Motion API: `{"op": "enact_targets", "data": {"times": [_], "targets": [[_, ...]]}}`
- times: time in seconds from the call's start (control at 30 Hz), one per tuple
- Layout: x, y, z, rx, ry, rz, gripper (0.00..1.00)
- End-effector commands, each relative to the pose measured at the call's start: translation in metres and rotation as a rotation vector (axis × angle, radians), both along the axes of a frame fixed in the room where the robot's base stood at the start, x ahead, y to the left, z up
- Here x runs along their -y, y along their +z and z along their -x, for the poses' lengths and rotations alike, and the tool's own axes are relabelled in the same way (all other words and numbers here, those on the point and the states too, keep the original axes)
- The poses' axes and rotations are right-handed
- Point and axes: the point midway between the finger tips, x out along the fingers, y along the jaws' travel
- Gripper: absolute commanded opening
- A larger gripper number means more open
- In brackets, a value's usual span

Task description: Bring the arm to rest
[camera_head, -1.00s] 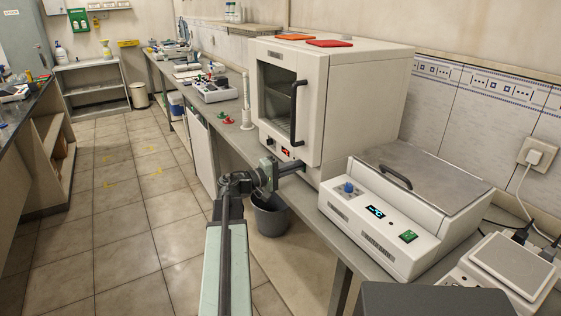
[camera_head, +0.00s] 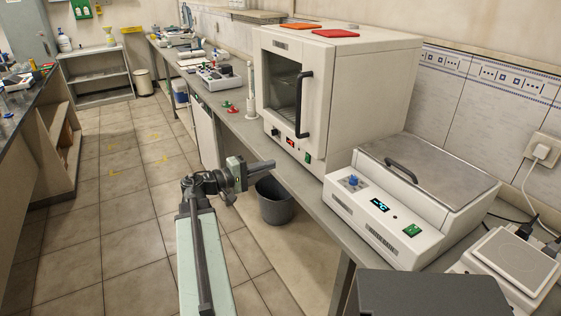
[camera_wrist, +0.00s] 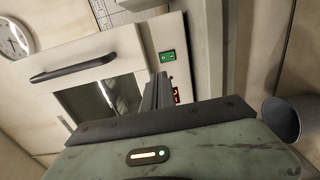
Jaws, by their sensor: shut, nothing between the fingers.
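My gripper (camera_head: 262,167) is at the end of my arm, in front of the bench edge, below and left of the white oven's door. Its fingers are together and empty, pointing right toward the oven front without visibly touching it. In the wrist view the dark fingers (camera_wrist: 157,92) stand close together before the oven (camera_wrist: 193,70), seen tilted.
The oven (camera_head: 365,90) with its dark handle stands on the bench, and a lidded white bath (camera_head: 370,232) stands to its right. A grey bin (camera_head: 275,203) is on the floor below my gripper. The tiled floor (camera_head: 120,215) at left is open.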

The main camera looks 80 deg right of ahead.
Motion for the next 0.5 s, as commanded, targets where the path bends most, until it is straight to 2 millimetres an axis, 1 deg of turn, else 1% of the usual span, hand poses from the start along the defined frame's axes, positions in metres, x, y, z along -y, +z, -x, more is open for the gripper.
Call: {"op": "enact_targets", "data": {"times": [0.03, 0.13, 0.5], "targets": [[-0.0035, 0.0006, -0.0051, 0.0, 0.002, 0.0, 0.0], [-0.0072, 0.0008, -0.0097, 0.0, 0.0, 0.0, 0.0], [-0.0081, 0.0006, -0.0113, 0.0, 0.001, 0.0, 0.0]]}}
